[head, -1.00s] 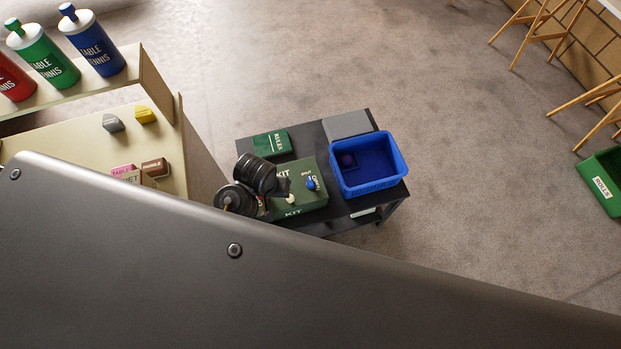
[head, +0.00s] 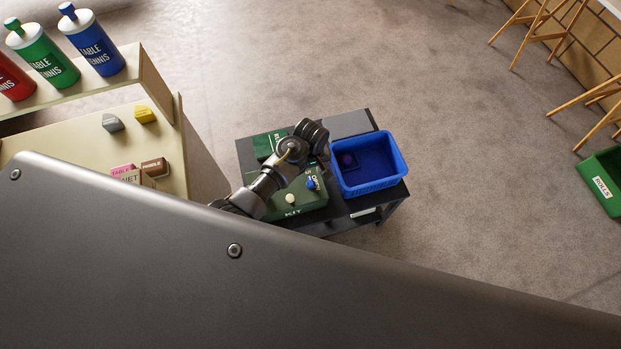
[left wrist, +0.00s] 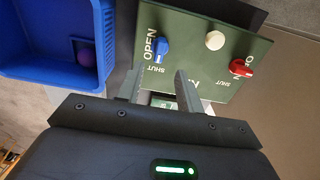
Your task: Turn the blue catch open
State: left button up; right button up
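The blue catch (left wrist: 161,48) sits on the green kit lid (left wrist: 195,62), with OPEN printed beside it and SHUT below it. Its narrow end appears to point toward SHUT. It also shows in the head view (head: 312,183). My left gripper (left wrist: 159,80) is open and empty, its two fingers apart just short of the catch and not touching it. In the head view my left arm reaches over the kit and hides part of its lid; the fingertips are hard to make out there. My right gripper is in neither view.
A red catch (left wrist: 240,67) and a cream knob (left wrist: 214,40) share the lid. A blue crate (head: 388,181) holding a purple ball (head: 347,160) stands close beside the kit on the black table (head: 352,122). A green RULES book (head: 264,146) lies behind.

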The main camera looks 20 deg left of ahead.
aim_at(311, 181)
pick_arm(q)
notch_tip(311, 181, down, 8)
jog(key=shift+r+b, duration=0.1)
jog(key=shift+b, duration=0.5)
grip_shut()
